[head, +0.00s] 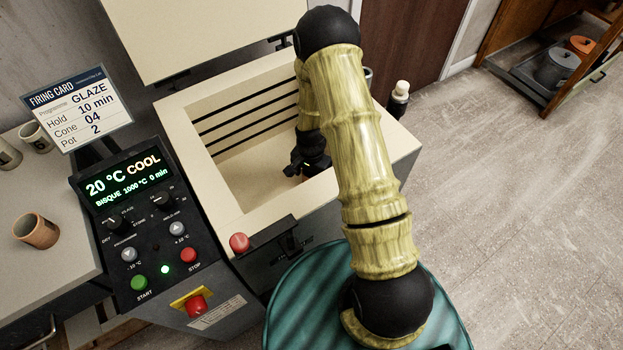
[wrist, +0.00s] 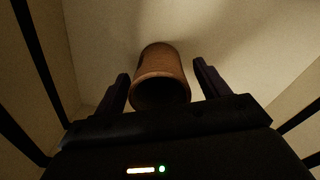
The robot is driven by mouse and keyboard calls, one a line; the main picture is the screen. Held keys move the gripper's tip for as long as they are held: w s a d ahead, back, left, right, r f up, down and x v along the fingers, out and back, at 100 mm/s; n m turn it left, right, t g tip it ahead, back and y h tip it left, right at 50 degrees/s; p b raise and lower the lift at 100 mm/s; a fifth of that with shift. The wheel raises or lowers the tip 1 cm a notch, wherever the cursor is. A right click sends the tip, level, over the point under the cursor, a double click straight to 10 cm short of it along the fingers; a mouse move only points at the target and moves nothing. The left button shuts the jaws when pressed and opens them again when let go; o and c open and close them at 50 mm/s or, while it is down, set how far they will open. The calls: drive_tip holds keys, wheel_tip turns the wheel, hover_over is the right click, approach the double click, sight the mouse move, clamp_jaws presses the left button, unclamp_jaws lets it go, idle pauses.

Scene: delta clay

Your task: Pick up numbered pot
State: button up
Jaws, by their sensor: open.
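A brown clay pot (wrist: 161,60) stands inside the kiln in the wrist view, its dark open mouth facing the camera. No number shows on it. My gripper (wrist: 160,72) is open, with one finger on each side of the pot and a gap visible on both sides. In the head view my gripper (head: 306,168) is down inside the open kiln (head: 228,185), and my arm hides part of the interior. The pot there is mostly hidden behind the gripper. The firing card (head: 78,108) reads Glaze, 10 min, cone 04, pot 2.
The kiln lid (head: 195,35) is raised. The control panel (head: 135,215) reads 20 °C COOL. A brown cup (head: 37,231) and paler pots (head: 36,136) stand on the left table. Kiln walls surround my gripper closely.

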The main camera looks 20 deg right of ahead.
idle(0.4)
drive_tip(key=shift+w, duration=0.1)
drive_tip(key=shift+c, duration=1.1)
drive_tip(key=shift+d, duration=0.2)
drive_tip(key=c, duration=0.7)
drive_tip(key=shift+a, duration=0.15)
drive_tip(key=shift+c, duration=0.9)
drive_tip(key=shift+a, duration=0.15)
wheel_tip(320, 180, up, 10)
drive_tip(key=p, duration=0.1)
drive_tip(key=shift+p, duration=0.3)
